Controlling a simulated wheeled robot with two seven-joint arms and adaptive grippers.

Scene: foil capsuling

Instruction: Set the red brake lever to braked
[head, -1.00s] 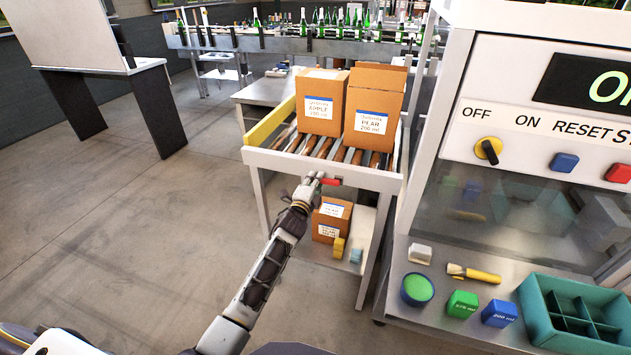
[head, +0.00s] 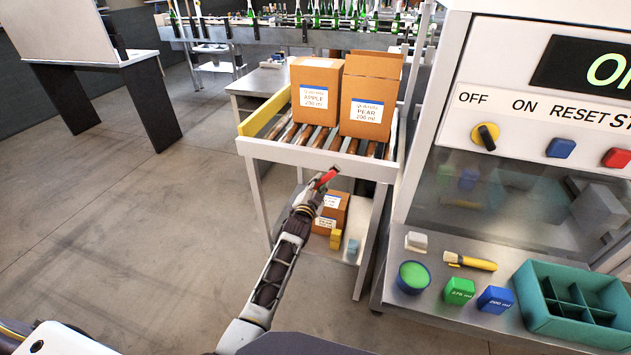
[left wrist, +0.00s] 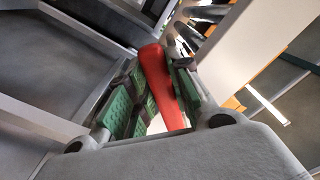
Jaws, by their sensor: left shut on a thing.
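The red brake lever (head: 327,178) is at the front of the roller cart (head: 320,156), just below its front rail. In the head view it slants, its upper end to the right. My left gripper (head: 314,187) is at the lever. In the left wrist view the red lever (left wrist: 165,90) lies between the green finger pads (left wrist: 150,100) of the gripper, which is shut on it. The lever's pivot is not clearly visible. My right gripper is not in view.
Two cardboard boxes, apple (head: 315,88) and pear (head: 369,95), stand on the cart's rollers. Another box (head: 332,212) sits on the lower shelf. The machine bench (head: 430,318) with a teal crate (head: 540,318) is at the right. The floor at left is clear.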

